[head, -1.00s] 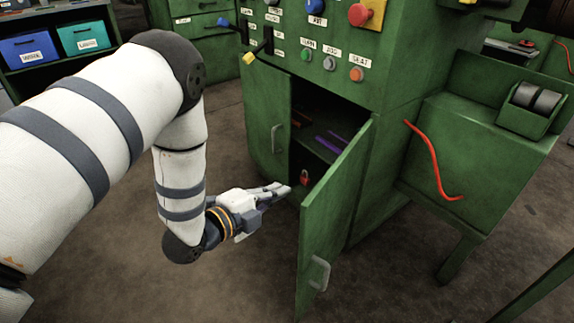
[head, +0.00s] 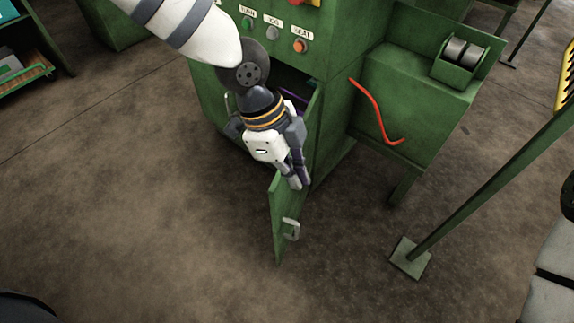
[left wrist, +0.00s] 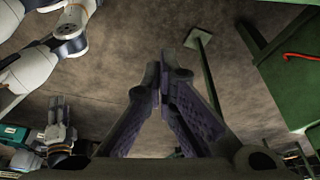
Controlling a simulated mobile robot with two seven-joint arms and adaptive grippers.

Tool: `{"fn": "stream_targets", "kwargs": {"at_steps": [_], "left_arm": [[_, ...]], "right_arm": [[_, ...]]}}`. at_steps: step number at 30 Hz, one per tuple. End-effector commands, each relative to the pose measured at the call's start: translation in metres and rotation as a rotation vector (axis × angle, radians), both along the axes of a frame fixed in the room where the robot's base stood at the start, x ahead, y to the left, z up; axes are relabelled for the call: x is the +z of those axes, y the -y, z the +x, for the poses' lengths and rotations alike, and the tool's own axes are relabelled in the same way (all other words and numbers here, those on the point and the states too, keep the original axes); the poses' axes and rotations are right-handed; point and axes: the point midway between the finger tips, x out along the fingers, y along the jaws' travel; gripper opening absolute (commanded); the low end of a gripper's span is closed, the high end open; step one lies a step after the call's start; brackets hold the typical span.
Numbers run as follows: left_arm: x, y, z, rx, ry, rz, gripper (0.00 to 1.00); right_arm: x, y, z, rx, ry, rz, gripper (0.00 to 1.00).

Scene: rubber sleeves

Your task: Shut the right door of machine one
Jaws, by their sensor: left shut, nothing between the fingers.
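The right door (head: 282,212) of the green machine stands open, swung out toward me, with its grey handle (head: 291,230) low on the visible face. My left gripper (head: 298,184) is shut and empty, pointing down over the door. It hides the door's upper middle part; I cannot tell whether it touches. Its closed dark fingers also show in the left wrist view (left wrist: 165,72). My right gripper (left wrist: 61,112) seems to show at the left of the left wrist view, its fingers too small to judge. The cabinet's dark opening is partly hidden behind my left wrist.
The machine's front has buttons, including an orange one (head: 300,46). A red bent rod (head: 377,112) hangs on the green side unit (head: 420,95). A green post with a square foot (head: 410,258) stands at right. The floor in front is clear.

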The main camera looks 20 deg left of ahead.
Motion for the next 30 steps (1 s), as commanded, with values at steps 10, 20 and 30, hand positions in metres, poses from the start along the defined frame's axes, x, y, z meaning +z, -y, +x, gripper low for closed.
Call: {"fn": "stream_targets", "kwargs": {"at_steps": [10,20,30], "left_arm": [[-0.055,0.006,0.001,0.007,0.001,-0.002,0.00],[-0.055,-0.020,0.000,0.003,0.001,-0.002,0.00],[-0.056,-0.020,0.000,-0.002,0.001,-0.001,0.00]], "right_arm": [[-0.006,0.000,-0.006,0.001,-0.019,0.000,0.40],[-0.003,0.000,-0.003,0.000,-0.008,-0.001,0.40],[-0.003,0.000,-0.003,0.000,-0.010,-0.001,0.40]]}}
